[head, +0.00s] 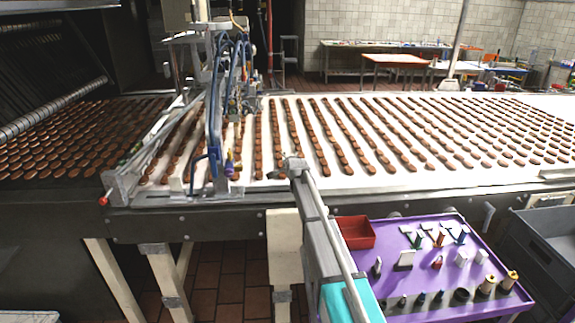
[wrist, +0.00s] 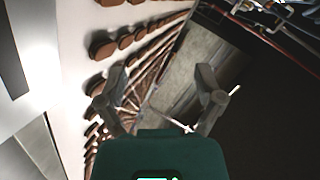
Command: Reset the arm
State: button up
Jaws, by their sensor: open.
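My gripper (wrist: 160,84) shows in the wrist view with its two grey fingers spread apart on either side of the dark green gripper body. It is open, and nothing is held between the fingers. Beyond the fingers, rows of brown cookies (wrist: 103,46) lie on a white belt (wrist: 62,30), seen at a steep tilt.
In the head view, a blue-hosed machine (head: 213,120) stands over the cookie conveyor (head: 345,180). A purple cart (head: 425,262) with a red bin (head: 355,233) and small parts stands at front right. Grey crates (head: 545,240) are beside it.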

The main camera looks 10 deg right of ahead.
jog(key=shift+s, duration=0.1)
jog(key=s+d+f+n+g, duration=0.2)
jog(key=s+f+n+g, duration=0.1)
jog(key=s, duration=1.3)
jog(key=s+d+f+n+g, duration=0.1)
jog(key=s+f+n+g, duration=0.3)
jog(key=s, duration=1.3)
jog(key=s+d+f+n+g+h, duration=0.1)
jog(key=s+f+n+g, duration=0.3)
jog(key=s, duration=1.3)
jog(key=d+n+g, duration=0.1)
jog(key=g, duration=0.1)
jog(key=shift+d+f+g, duration=0.25)
jog(key=shift+d+g, duration=0.05)
jog(key=shift+d, duration=0.05)
